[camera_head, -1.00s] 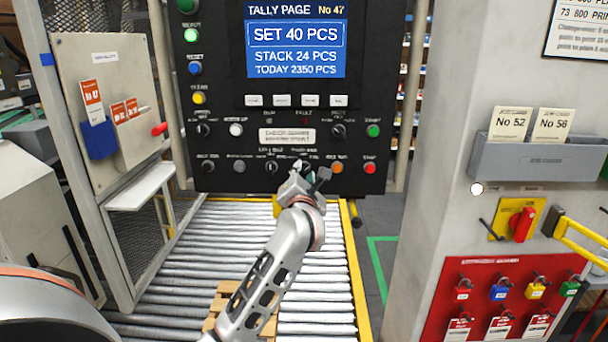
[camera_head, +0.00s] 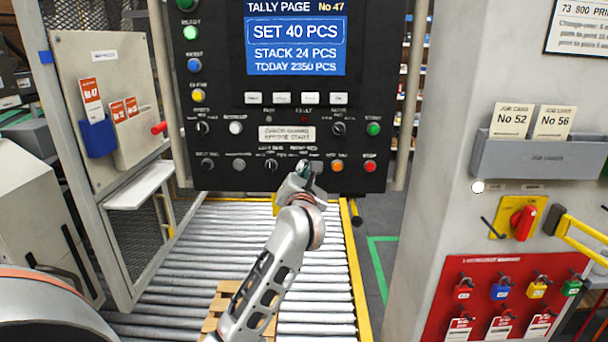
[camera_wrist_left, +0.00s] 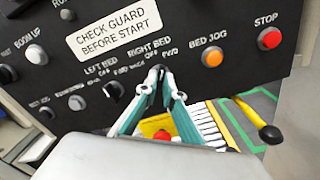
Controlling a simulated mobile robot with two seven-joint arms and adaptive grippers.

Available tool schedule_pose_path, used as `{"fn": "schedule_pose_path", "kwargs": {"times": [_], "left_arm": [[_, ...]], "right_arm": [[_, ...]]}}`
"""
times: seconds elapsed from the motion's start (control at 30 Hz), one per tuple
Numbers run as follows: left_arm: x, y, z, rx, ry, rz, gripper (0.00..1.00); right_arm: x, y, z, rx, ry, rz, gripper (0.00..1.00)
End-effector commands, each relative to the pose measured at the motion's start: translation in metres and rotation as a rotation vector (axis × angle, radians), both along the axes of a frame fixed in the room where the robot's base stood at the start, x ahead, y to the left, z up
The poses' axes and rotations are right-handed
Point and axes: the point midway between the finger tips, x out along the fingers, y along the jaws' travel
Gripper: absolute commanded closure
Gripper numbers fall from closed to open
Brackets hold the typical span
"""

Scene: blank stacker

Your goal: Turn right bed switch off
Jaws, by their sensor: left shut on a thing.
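The black control panel (camera_head: 220,115) stands straight ahead, with several knobs and buttons in rows. My left gripper (camera_head: 309,168) is at its bottom row, at the switch under the RIGHT BED label (camera_wrist_left: 150,47). In the left wrist view, the two fingers (camera_wrist_left: 158,76) come together at the panel just below that label, shut on the right bed switch. The fingers hide the knob, so I cannot tell which way it points. The left bed switch (camera_wrist_left: 113,90) is a black knob just to the left. My right gripper is not in view.
The orange BED JOG button (camera_wrist_left: 212,58) and red STOP button (camera_wrist_left: 269,38) sit close to the right of my gripper. A roller conveyor (camera_head: 220,235) runs below the panel. A pillar with a card holder (camera_head: 540,157) and red lock board (camera_head: 500,290) stands at the right.

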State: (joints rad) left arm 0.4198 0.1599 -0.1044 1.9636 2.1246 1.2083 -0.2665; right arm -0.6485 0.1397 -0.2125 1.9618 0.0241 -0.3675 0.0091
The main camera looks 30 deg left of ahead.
Motion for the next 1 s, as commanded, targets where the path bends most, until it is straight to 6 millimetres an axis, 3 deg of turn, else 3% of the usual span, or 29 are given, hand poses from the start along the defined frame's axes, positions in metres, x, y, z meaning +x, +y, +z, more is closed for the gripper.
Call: {"fn": "schedule_pose_path", "kwargs": {"times": [0.6, 1.0], "left_arm": [[0.000, 0.000, -0.002, -0.392, -0.239, -0.001, 1.00], [0.000, 0.000, -0.001, -0.475, -0.289, 0.000, 1.00]], "right_arm": [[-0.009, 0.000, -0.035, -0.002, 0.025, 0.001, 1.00], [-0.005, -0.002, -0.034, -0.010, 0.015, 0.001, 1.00]]}}
